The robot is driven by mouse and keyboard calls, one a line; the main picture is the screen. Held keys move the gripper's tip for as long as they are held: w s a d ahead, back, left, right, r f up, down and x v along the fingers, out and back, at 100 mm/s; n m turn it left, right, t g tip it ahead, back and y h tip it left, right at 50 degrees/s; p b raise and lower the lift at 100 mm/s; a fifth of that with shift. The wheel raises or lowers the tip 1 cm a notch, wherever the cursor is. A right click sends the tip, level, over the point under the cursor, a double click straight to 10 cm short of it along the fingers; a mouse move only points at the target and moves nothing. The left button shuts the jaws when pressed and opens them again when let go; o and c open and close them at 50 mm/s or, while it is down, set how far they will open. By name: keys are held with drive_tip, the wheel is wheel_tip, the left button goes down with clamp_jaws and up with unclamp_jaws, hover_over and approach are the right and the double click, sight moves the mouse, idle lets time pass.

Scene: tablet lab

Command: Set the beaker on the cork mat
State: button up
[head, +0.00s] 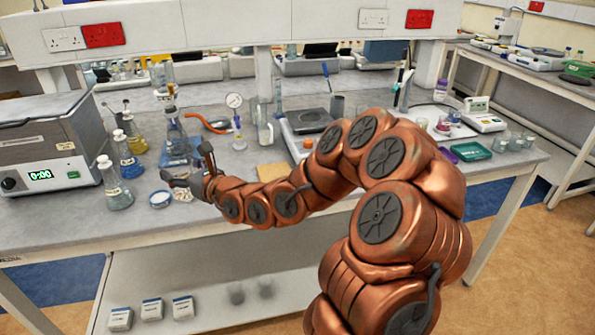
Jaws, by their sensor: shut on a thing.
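My gripper (186,166) is over the left part of the bench, left of the cork mat, with its two dark fingers pointing away from my arm. It is shut on a clear glass thing, which I take to be the beaker; its outline hardly shows against the blue stand behind it. The cork mat (271,170) is a flat tan square on the bench, right of my gripper and just behind my arm. My arm hides its front part. The visible part of the mat is bare.
Flasks with yellow (136,144) and blue (127,167) liquid stand left of my gripper, with a clear stoppered flask (114,190) in front. A tall flask (176,130) stands behind it. A white dish (160,198) lies near the front. A gauge stand (237,130) rises behind the mat.

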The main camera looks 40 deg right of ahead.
drive_tip(key=s+d+r+b, duration=0.2)
drive_tip(key=d, duration=0.4)
drive_tip(key=s+d+r+b, duration=0.1)
drive_tip(key=s+d, duration=0.1)
drive_tip(key=d, duration=0.3)
drive_tip(key=s+d+f+h+b, duration=0.1)
drive_tip(key=s+d+f+b, duration=0.1)
drive_tip(key=s+d, duration=0.45)
drive_tip(key=s+d+f+b, duration=0.2)
drive_tip(key=s+d+f, duration=0.1)
drive_tip(key=d, duration=0.7)
drive_tip(key=p, duration=0.2)
hover_over(276, 172)
drive_tip(key=f, duration=0.2)
drive_tip(key=shift+a+f+m+p, duration=0.1)
drive_tip(key=shift+f+m+p, duration=0.25)
drive_tip(key=shift+f, duration=1.05)
drive_tip(key=shift+f, duration=0.15)
drive_tip(key=o, duration=1.3)
drive_tip(key=shift+o, duration=0.2)
